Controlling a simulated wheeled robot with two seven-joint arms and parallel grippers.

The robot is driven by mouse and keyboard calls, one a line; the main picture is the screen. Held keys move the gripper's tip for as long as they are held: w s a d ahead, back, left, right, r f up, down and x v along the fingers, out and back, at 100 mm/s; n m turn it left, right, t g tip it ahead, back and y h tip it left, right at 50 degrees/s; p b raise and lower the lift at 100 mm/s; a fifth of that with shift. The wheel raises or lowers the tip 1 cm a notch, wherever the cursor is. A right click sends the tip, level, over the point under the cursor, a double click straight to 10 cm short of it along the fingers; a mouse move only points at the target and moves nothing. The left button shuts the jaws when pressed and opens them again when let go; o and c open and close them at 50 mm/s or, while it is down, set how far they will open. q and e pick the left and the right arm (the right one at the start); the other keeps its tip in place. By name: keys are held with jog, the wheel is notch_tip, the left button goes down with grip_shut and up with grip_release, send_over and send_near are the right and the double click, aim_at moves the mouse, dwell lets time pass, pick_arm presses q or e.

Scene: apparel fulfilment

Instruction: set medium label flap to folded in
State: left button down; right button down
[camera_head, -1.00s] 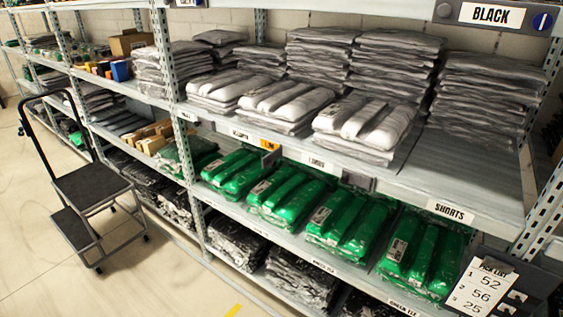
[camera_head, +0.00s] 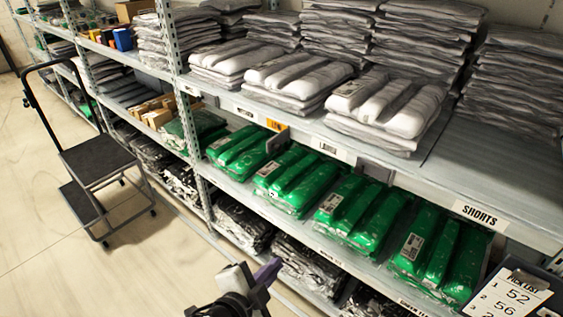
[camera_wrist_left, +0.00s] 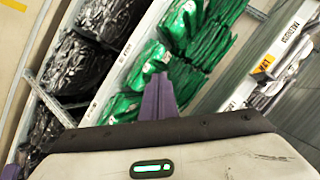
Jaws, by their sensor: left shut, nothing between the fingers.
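An orange tag (camera_head: 272,125) marked "L/M" sits on the shelf edge just right of a white label (camera_head: 247,115), with a grey plate (camera_head: 278,138) jutting out beside it. In the left wrist view the orange tag (camera_wrist_left: 263,63) shows near a label reading "MEDIUM" (camera_wrist_left: 291,33). I cannot tell for certain which piece is the medium label flap or how it is folded. My left gripper (camera_head: 270,270) is shut and empty, with purple fingers, low in front of the shelves and apart from the tag. The fingers (camera_wrist_left: 160,96) also show in the left wrist view. My right gripper is out of view.
Green packs (camera_head: 300,180) fill the shelf below the labels, and grey-white packs (camera_head: 385,105) lie above. Dark packs (camera_head: 305,265) lie lowest. A step stool (camera_head: 100,165) stands on the left floor. A pick list (camera_head: 510,295) shows at lower right.

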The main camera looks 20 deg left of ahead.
aim_at(281, 142)
pick_arm(q)
jog(key=w+r+m+t, duration=0.2)
jog(key=w+r+m, duration=0.1)
jog(key=r, duration=0.5)
jog(key=w+r+m+t+y+b, duration=0.1)
jog(key=w+r+m+t, duration=0.2)
jog(key=r, duration=0.5)
jog(key=shift+w+a+r+m, duration=0.3)
jog(key=shift+w, duration=0.2)
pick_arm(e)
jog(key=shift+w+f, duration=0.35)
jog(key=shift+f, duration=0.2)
pick_arm(q)
jog(key=shift+w, duration=0.1)
jog(key=w+a+p, duration=0.1)
jog(key=w+a, duration=0.2)
jog(key=w, duration=0.8)
jog(key=shift+a+p, duration=0.3)
jog(key=shift+p, duration=0.05)
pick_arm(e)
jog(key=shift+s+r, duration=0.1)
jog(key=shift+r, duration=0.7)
pick_arm(q)
jog(key=shift+s+a, duration=0.1)
